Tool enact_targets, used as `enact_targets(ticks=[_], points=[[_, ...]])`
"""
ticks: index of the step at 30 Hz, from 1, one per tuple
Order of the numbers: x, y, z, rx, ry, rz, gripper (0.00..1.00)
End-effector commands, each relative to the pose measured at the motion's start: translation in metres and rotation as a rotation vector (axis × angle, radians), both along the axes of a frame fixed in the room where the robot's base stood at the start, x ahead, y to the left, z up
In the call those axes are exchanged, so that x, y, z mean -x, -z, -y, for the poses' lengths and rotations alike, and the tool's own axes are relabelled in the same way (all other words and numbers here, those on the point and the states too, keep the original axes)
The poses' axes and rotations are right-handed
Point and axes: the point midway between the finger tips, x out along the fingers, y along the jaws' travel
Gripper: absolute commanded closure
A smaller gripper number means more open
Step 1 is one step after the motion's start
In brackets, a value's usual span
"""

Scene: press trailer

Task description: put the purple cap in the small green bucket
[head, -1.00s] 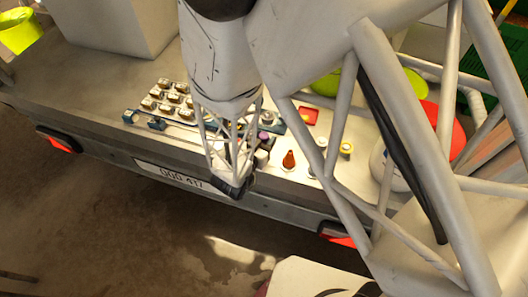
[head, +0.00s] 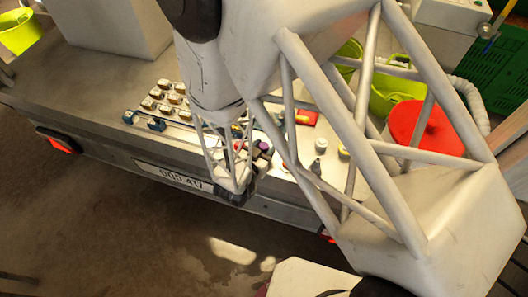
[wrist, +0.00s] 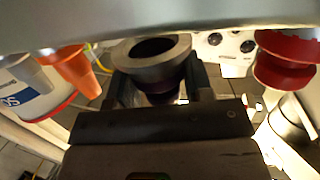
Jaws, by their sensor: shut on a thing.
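In the wrist view my gripper (wrist: 160,88) is shut on the purple cap (wrist: 162,94). It shows as a round piece with a broad greyish rim, a dark opening and a dark purplish lower part. In the head view a purple patch (head: 263,147) shows just beyond the dark end of my gripper (head: 252,180), over the trailer's near edge. The fingertips are too small to make out there. Lime-green buckets stand at the far left (head: 19,33) and behind my arm at the right (head: 397,92), with another partly hidden (head: 350,55). I cannot tell which is the small one.
Tile-like pieces (head: 165,95) and small bottles (head: 320,145) stand on the trailer (head: 95,75). A red lid (head: 415,122) is behind my arm. In the wrist view, an orange cup (wrist: 72,68) and white tub (wrist: 25,85) are left, a red piece (wrist: 285,60) right.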

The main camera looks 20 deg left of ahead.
Motion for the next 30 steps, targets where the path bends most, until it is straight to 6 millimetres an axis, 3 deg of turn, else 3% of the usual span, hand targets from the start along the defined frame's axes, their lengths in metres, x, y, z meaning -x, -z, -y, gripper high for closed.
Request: enact_targets(ticks=[8, 20, 21, 26, 30], points=[[0.000, 0.022, -0.001, 0.000, 0.000, 0.000, 0.89], [0.000, 0.025, 0.000, -0.001, 0.000, 0.000, 0.89], [0.000, 0.026, 0.000, -0.001, 0.000, 0.000, 0.52], [0.000, 0.025, 0.000, -0.001, 0.000, 0.000, 0.28], [0.000, 0.025, 0.000, -0.001, 0.000, 0.000, 0.28]])
